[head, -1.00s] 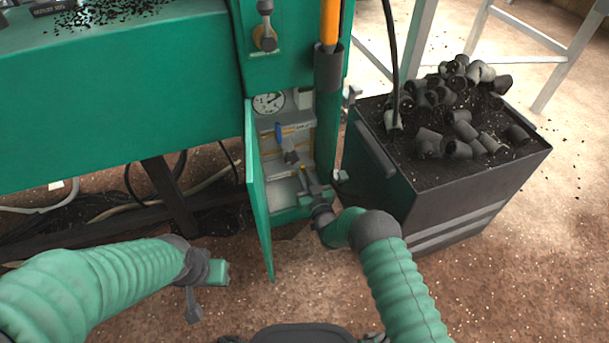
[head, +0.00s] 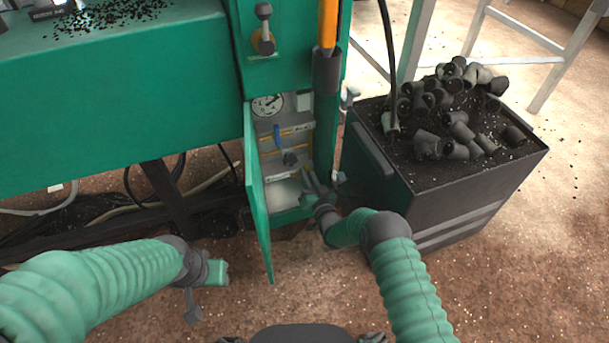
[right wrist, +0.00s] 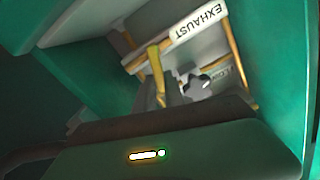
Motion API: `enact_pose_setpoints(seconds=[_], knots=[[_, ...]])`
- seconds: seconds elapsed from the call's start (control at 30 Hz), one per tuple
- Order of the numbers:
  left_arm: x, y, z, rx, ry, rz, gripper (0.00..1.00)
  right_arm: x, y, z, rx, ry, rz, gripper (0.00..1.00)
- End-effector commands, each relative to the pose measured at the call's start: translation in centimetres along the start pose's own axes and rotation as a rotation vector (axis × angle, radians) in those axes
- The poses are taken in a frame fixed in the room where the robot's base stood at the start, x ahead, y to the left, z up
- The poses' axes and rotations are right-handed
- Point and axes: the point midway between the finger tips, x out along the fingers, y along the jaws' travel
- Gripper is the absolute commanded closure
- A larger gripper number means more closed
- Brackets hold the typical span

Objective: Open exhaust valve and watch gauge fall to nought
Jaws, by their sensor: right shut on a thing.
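The round white gauge (head: 267,105) sits at the top inside the open green cabinet; its needle is too small to read surely. Below it are a blue handle (head: 277,134) and a dark knob (head: 290,159); the knob also shows in the right wrist view (right wrist: 202,84). There, a label reading EXHAUST (right wrist: 200,24) appears upside down, beside a yellow lever (right wrist: 154,68). My right gripper (head: 311,181) is at the cabinet's lower right, shut on the yellow lever; the grip itself is mostly hidden. My left gripper (head: 205,288) is low, left of the door, away from the valves.
The green cabinet door (head: 257,195) stands open to the left of the compartment. A dark bin (head: 400,180) heaped with grey pipe elbows (head: 455,125) stands close on the right. Brown floor is clear in front.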

Motion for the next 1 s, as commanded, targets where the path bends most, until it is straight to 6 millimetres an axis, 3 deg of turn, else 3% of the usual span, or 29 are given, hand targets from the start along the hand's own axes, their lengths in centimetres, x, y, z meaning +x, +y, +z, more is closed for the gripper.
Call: enact_pose_setpoints(seconds=[1.0], knots=[[0.7, 0.0, 0.2, 0.0, 0.0, 0.0, 0.64, -0.2, 3.6, 2.0, 0.952, -0.003, 0.008, 1.0]])
